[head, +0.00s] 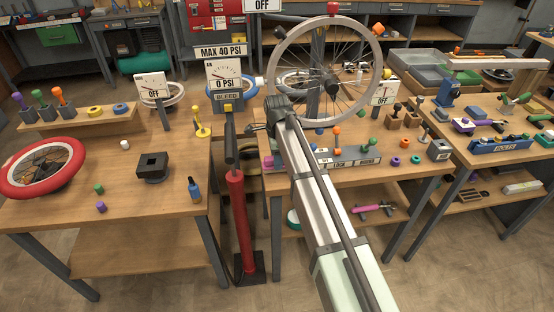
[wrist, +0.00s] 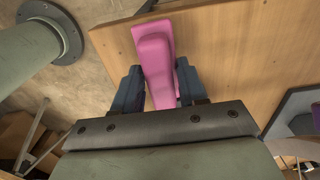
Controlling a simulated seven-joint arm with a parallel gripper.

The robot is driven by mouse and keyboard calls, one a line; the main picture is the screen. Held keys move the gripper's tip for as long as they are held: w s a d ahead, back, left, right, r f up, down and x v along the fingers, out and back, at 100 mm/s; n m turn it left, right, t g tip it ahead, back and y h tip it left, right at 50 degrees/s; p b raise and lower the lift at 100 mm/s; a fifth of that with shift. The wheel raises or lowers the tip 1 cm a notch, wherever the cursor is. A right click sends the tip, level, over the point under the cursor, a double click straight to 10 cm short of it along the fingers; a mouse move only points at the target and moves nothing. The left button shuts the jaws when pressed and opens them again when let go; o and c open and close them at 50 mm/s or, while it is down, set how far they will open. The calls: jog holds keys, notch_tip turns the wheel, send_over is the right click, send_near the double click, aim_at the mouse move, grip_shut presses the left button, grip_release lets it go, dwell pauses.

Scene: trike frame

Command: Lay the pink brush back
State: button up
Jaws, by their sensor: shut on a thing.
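The pink brush (wrist: 155,62) is between the two dark fingers of my gripper (wrist: 160,82) in the wrist view. The gripper is shut on its narrow part, and a wider pink end reaches away from the fingers. Behind it are the wooden surface and its edge, with floor to the left. I cannot tell whether the brush touches the wood. In the head view my arm covers much of the middle bench, and the gripper's fingers cannot be made out there.
The middle bench holds a spoked wheel (head: 322,72) on a stand and a labelled rack (head: 350,160). A red pump (head: 237,215) stands in the gap beside the left bench. A pink-handled tool (head: 378,209) lies on the lower shelf. The left bench (head: 60,205) has bare wood at its front.

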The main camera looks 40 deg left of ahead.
jog(key=shift+f, duration=0.3)
jog(key=shift+f, duration=0.1)
jog(key=o, duration=1)
notch_tip(320, 180, up, 12)
jog(key=shift+r, duration=0.1)
dwell(0.5)
